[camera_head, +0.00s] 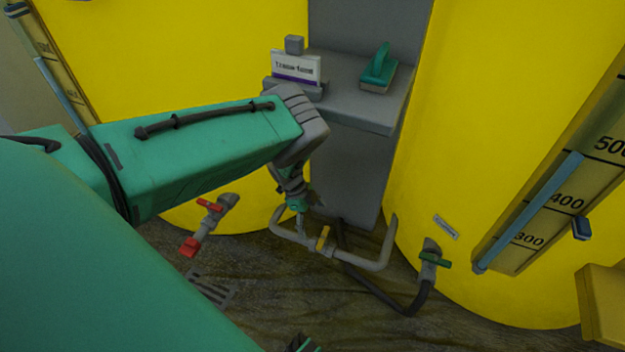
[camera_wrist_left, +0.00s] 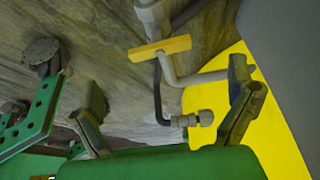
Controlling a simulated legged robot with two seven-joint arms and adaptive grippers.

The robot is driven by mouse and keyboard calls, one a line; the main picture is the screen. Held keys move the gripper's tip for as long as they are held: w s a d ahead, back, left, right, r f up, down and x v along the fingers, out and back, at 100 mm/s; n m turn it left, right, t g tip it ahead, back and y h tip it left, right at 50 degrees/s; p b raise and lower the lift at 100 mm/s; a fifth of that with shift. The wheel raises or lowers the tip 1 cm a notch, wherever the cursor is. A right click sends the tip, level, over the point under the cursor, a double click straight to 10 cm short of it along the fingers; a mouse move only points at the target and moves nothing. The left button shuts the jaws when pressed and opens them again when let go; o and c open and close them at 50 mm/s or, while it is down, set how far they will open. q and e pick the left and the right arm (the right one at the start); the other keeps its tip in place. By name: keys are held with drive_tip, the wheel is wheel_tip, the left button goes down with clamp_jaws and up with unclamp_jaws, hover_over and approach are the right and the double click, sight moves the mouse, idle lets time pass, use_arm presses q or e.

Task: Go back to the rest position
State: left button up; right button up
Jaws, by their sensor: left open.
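My left arm reaches in from the left in the head view. My left gripper (camera_head: 298,222) points down at the grey pipe (camera_head: 376,264) between the two yellow tanks, just left of its yellow valve handle (camera_head: 323,238). In the left wrist view the gripper (camera_wrist_left: 166,112) has its fingers wide apart with nothing between them. The yellow handle (camera_wrist_left: 160,48) shows beyond the fingers, apart from them. My right gripper cannot be made out in either view.
A red-handled valve (camera_head: 190,247) is at the left tank (camera_head: 200,50), a green-handled one (camera_head: 434,260) at the right tank (camera_head: 450,150). A grey shelf (camera_head: 350,108) holds a sign (camera_head: 296,68) and a green-topped brush-like block (camera_head: 379,70). A dark hose (camera_head: 385,297) crosses low.

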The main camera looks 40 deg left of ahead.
use_arm(q)
drive_tip(key=shift+r, duration=0.1)
idle(0.3)
drive_tip(key=s+d+r+n+y, duration=0.1)
drive_tip(key=s+d+r+n, duration=0.3)
drive_tip(key=s, duration=0.6)
drive_tip(key=s+d+r+n+y, duration=0.1)
drive_tip(key=s+r+n+y, duration=0.1)
drive_tip(key=s+r+n, duration=0.6)
drive_tip(key=s+d+r+n+y, duration=0.1)
drive_tip(key=s+d+r+n, duration=0.25)
drive_tip(key=s, duration=0.85)
wheel_tip(320, 180, up, 18)
drive_tip(key=a+p, duration=0.1)
drive_tip(key=p, duration=1.7)
drive_tip(key=shift+w+f+m, duration=0.2)
drive_tip(key=shift+f+m, duration=0.05)
drive_tip(key=shift+m, duration=0.1)
